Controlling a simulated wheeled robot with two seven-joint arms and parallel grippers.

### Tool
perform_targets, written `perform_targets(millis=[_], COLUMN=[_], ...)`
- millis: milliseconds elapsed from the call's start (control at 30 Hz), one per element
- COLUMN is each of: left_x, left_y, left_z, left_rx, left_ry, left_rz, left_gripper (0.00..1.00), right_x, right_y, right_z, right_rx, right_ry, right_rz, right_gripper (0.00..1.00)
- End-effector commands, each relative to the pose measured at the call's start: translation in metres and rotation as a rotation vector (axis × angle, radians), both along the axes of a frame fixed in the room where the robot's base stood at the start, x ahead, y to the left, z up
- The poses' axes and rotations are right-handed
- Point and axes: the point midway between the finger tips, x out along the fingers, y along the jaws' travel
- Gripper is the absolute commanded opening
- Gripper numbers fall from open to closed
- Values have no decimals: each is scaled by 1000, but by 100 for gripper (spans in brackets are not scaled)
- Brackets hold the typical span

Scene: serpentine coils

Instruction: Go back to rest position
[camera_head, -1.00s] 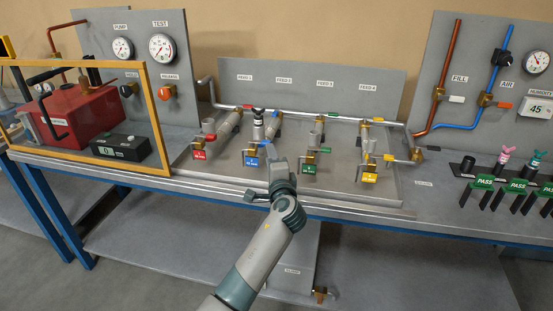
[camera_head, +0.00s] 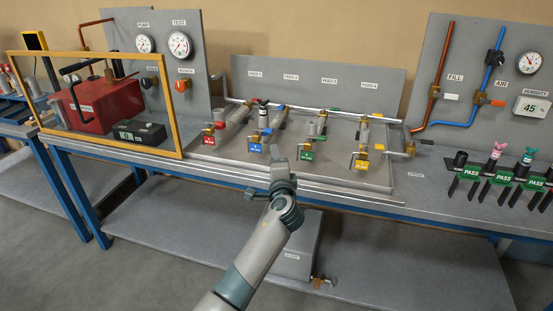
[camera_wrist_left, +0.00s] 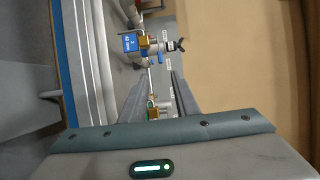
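My left arm rises from the bottom of the head view, and its gripper (camera_head: 281,162) is in front of the front edge of the feed tray (camera_head: 330,180). The left wrist view shows its two grey fingers (camera_wrist_left: 160,92) apart, with nothing clearly held between them. Beyond the fingers, that view shows a blue-tagged valve (camera_wrist_left: 131,42) with a black fitting and a green-tagged valve further down. My right gripper is not in view.
The workbench carries a yellow-framed guard (camera_head: 182,125) around a red box (camera_head: 105,105) at left. Four-feed piping fills the middle, and a FILL/AIR panel (camera_head: 465,60) stands at right. Grey floor (camera_head: 50,250) is open at lower left.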

Motion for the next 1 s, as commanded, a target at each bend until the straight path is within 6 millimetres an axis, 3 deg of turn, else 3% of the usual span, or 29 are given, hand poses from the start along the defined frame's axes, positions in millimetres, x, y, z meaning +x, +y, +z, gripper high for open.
perform_targets(millis=[267,367,467,567,767,1000], left_x=[0,-1,-3,-9,-36,-97], left_y=[0,2,5,11,28,52], left_z=[-2,-14,-38,-78,-188,-326], left_rx=[-2,-9,-26,-59,-161,-313], left_ry=[4,20,56,113,274,477], left_rz=[0,-3,-8,-13,-20,3], left_gripper=[28,28,28,28,28,28], right_x=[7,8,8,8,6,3], right_y=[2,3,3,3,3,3], right_z=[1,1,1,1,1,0], right_rx=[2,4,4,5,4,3], right_ry=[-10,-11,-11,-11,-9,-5], right_rz=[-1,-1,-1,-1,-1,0], right_gripper=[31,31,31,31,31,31])
